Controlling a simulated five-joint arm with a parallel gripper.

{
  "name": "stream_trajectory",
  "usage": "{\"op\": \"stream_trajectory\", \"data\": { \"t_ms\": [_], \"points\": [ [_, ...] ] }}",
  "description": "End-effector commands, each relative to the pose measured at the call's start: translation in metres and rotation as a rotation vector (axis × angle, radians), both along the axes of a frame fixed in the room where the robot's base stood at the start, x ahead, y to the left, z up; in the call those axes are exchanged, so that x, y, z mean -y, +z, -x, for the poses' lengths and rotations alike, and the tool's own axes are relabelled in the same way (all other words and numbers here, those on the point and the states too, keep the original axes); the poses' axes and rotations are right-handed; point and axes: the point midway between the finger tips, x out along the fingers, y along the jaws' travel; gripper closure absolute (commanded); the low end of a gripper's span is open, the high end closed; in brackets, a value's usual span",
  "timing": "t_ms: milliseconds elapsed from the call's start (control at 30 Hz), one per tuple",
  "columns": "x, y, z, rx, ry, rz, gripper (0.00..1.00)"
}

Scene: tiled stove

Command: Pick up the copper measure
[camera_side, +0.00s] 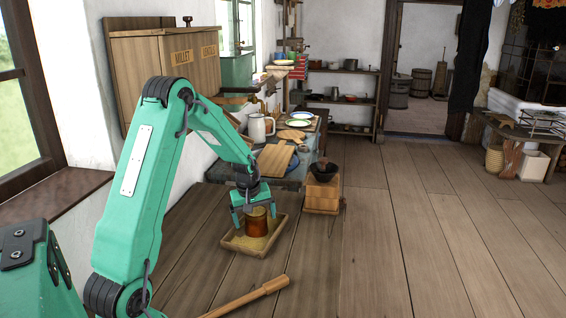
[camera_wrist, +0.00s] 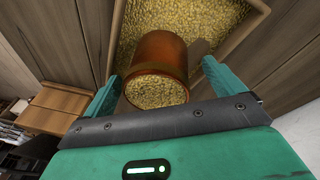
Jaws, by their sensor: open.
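The copper measure (camera_side: 257,224) is a reddish-brown cylinder standing in a shallow wooden tray (camera_side: 283,231) of yellowish grain. In the wrist view the measure (camera_wrist: 152,55) is filled to near its rim with the same grain, and the tray's wooden edge (camera_wrist: 250,32) shows behind it. My gripper (camera_side: 256,211) is open above the tray, with its fingers around the upper part of the measure in the side view. In the wrist view the two green fingers of my gripper (camera_wrist: 160,75) stand apart, one on each side of the measure. I cannot tell whether either finger touches it.
A wooden rolling pin or handle (camera_side: 250,297) lies on the floorboards in front of the tray. A wooden grinder (camera_side: 322,190) with a dark bowl stands to the right. A low table with boards (camera_side: 274,160), plates and a white jug (camera_side: 258,128) is behind. Open floor lies right.

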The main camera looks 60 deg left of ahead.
Motion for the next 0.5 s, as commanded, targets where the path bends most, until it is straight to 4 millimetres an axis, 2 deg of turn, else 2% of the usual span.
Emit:
{"op": "stream_trajectory", "data": {
  "t_ms": [200,500],
  "points": [
    [-0.0017,-0.0134,-0.0026,0.000,0.000,0.000,0.06],
    [-0.0019,-0.0139,-0.0028,0.001,0.000,-0.001,0.06]
  ]
}}
